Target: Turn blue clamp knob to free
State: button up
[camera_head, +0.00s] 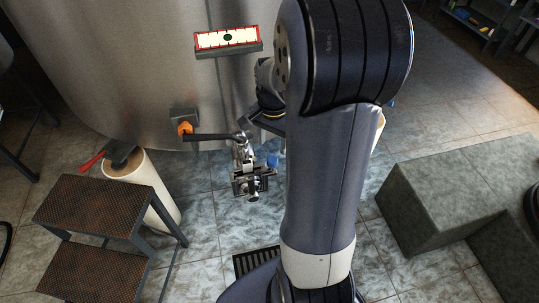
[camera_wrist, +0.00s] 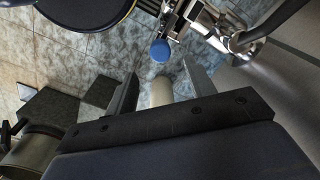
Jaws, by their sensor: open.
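The blue clamp knob (camera_head: 272,160) sits on the right side of a metal clamp and valve assembly (camera_head: 247,180) low in front of the steel tank. In the wrist view the blue knob (camera_wrist: 161,51) is round and lies just beyond the fingertips, roughly centred between them. My gripper (camera_wrist: 162,80) is open, its two fingers apart with nothing gripped. A cream cylinder (camera_wrist: 161,93) shows through the gap, seemingly further away. In the head view my arm hides most of the gripper.
The steel tank (camera_head: 130,60) stands behind, with a gauge plate (camera_head: 228,39) and an orange-ended black lever (camera_head: 185,129). A step stool (camera_head: 100,209) and a cream post (camera_head: 152,185) are at left. A grey block (camera_head: 430,205) is at right. A floor drain (camera_head: 255,261) lies in front.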

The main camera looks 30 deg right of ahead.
aim_at(272, 159)
notch_tip(272, 159, down, 7)
jog(key=shift+b, duration=0.4)
jog(key=shift+c, duration=0.5)
jog(key=c, duration=0.9)
